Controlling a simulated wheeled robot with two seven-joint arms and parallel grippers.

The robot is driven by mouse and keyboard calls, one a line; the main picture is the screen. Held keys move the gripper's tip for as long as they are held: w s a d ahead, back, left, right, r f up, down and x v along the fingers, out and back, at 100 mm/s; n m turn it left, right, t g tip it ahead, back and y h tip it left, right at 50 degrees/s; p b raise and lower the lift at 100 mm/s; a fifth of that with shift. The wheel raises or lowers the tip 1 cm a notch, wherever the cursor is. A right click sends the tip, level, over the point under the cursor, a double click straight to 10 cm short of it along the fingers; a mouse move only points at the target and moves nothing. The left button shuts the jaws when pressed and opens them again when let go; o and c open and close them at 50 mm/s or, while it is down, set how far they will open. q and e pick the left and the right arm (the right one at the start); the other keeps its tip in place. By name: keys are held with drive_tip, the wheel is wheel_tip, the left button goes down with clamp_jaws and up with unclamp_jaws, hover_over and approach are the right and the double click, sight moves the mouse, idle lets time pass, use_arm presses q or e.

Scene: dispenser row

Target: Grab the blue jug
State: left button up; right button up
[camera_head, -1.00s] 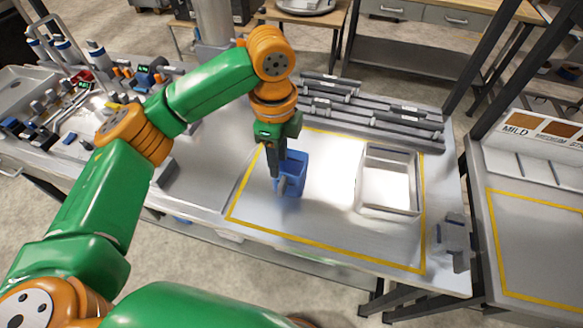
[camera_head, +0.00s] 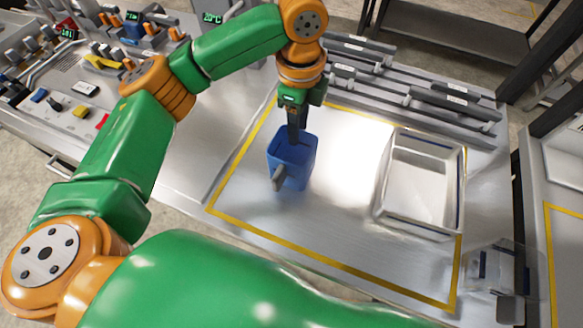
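The blue jug (camera_head: 298,165) stands upright on the metal table, inside the yellow outline and towards its left side. Its grey handle (camera_head: 278,178) points to the lower left. My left gripper (camera_head: 297,136) points down at the jug's far rim, with its dark fingers at or just inside the opening. The fingertips are partly hidden, and I cannot tell whether they touch the jug or how far apart they are. My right gripper is not in view.
A metal tray (camera_head: 381,200) stands right of the jug. Dark rails (camera_head: 455,104) lie along the back. A clear container (camera_head: 492,268) sits at the lower right corner. Dispensing gear (camera_head: 100,62) fills the left end. The tabletop between jug and tray is clear.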

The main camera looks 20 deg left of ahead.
sight(299, 157)
use_arm(q)
drive_tip(key=f, duration=0.2)
drive_tip(key=f+p, duration=0.1)
drive_tip(key=f, duration=0.3)
drive_tip(key=shift+d+f+p, duration=0.25)
drive_tip(key=shift+f+p, duration=0.15)
clamp_jaws()
idle(0.9)
